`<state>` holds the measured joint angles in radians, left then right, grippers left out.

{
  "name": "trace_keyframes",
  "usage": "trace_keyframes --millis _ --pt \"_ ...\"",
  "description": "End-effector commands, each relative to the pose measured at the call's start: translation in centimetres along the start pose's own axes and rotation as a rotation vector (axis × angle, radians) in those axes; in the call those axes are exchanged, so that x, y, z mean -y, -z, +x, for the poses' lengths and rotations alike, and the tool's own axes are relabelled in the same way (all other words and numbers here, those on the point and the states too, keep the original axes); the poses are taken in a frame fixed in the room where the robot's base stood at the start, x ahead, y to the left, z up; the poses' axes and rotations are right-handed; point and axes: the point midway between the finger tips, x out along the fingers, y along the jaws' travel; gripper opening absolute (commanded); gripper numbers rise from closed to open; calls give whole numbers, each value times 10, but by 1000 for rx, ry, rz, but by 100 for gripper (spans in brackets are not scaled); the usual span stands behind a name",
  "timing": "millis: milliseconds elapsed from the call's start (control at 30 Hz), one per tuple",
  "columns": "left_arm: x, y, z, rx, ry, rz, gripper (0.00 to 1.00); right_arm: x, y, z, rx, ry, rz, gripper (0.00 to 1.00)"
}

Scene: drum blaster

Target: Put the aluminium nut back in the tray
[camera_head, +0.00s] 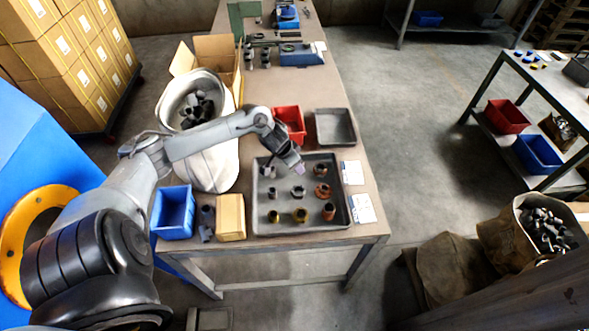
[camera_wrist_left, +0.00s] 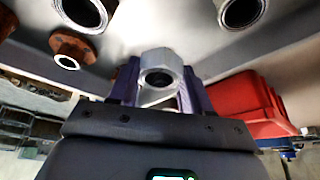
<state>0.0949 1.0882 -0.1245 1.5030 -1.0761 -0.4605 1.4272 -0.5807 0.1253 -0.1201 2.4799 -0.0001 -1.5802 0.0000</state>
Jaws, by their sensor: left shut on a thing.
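The aluminium nut (camera_wrist_left: 158,62) is a silver hex piece with a dark round hole. In the left wrist view it sits between the purple fingers of my left gripper (camera_wrist_left: 158,88), which is shut on it. In the head view my left gripper (camera_head: 297,166) is over the upper middle of the grey tray (camera_head: 346,208); the nut cannot be made out there. The tray holds several fittings, among them a rusty flanged piece (camera_head: 322,190), also in the left wrist view (camera_wrist_left: 75,47), a silver piece (camera_head: 298,191) and a brass-coloured one (camera_head: 300,215). My right gripper is out of view.
A red bin (camera_head: 290,122) and an empty grey tray (camera_head: 335,127) stand behind the tray. A blue bin (camera_head: 174,212), a small cardboard box (camera_head: 231,217) and a white sack (camera_head: 212,165) are to its left. White cards (camera_head: 353,173) lie along its right side.

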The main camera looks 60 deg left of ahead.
Motion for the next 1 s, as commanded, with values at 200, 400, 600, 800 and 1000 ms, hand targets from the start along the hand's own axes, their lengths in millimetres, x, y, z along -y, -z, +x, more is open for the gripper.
trace_keyframes --millis 200,400,600,800,1000 --pt "0 -9 22 1 1 0 12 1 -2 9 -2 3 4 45" --pt "0 -9 21 1 1 0 12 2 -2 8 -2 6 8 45" --pt "0 -10 24 2 0 0 12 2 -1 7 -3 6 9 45" --pt "0 -10 24 1 0 0 74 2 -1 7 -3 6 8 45" --pt "0 -10 24 1 0 0 74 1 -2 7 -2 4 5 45"
